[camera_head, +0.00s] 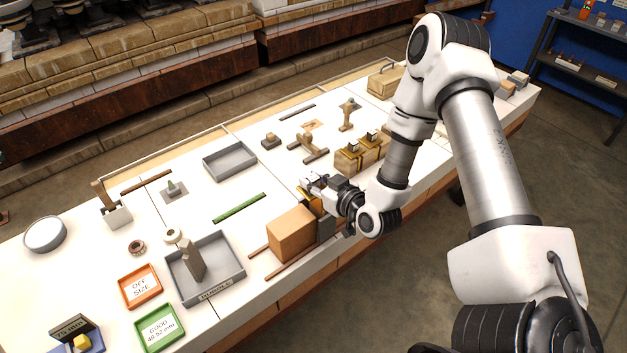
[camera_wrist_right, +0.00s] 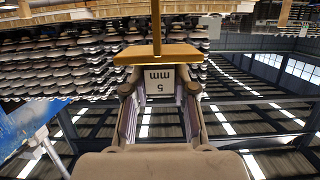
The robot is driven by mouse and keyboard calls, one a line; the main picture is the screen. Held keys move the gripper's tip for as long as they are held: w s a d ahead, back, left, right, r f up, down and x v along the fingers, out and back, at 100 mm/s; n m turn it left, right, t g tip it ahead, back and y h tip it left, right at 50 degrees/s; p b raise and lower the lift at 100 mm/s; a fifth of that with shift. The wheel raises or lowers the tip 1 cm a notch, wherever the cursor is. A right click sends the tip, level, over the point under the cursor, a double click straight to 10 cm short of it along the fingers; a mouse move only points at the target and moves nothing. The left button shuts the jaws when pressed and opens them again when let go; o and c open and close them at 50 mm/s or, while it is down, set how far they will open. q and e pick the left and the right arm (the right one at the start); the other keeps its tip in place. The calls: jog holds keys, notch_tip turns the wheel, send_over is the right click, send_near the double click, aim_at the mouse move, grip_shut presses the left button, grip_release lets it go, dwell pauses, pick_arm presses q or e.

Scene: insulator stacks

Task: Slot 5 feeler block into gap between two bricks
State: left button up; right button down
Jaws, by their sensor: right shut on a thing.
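My right gripper (camera_head: 312,188) is shut on the 5 feeler block, just above and behind the tan brick (camera_head: 291,234). In the right wrist view the feeler block (camera_wrist_right: 160,78) shows a pale face marked "5 mm", upside down, between my two fingers, with a yellow-brown bar (camera_wrist_right: 157,54) beyond it. A grey block (camera_head: 325,229) stands close to the right side of the tan brick, partly under my wrist. My gripper and wrist hide much of this area, so I cannot tell the gap or whether the feeler touches a brick. My left gripper is not in view.
A wooden holder (camera_head: 348,163) with labelled blocks stands just right of my gripper. Thin brown rods lie beside the tan brick. A grey tray (camera_head: 237,270), an orange tray (camera_head: 122,291) and a green tray (camera_head: 140,347) sit at the left. A green strip (camera_head: 239,208) lies behind.

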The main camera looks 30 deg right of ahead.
aim_at(314, 205)
jog(key=shift+f+b, duration=2.85)
jog(key=shift+f, duration=0.55)
jog(key=c, duration=0.9)
grip_release()
jog(key=shift+o, duration=0.2)
jog(key=v, duration=0.7)
jog(key=shift+s, duration=0.2)
jog(key=shift+r, duration=0.1)
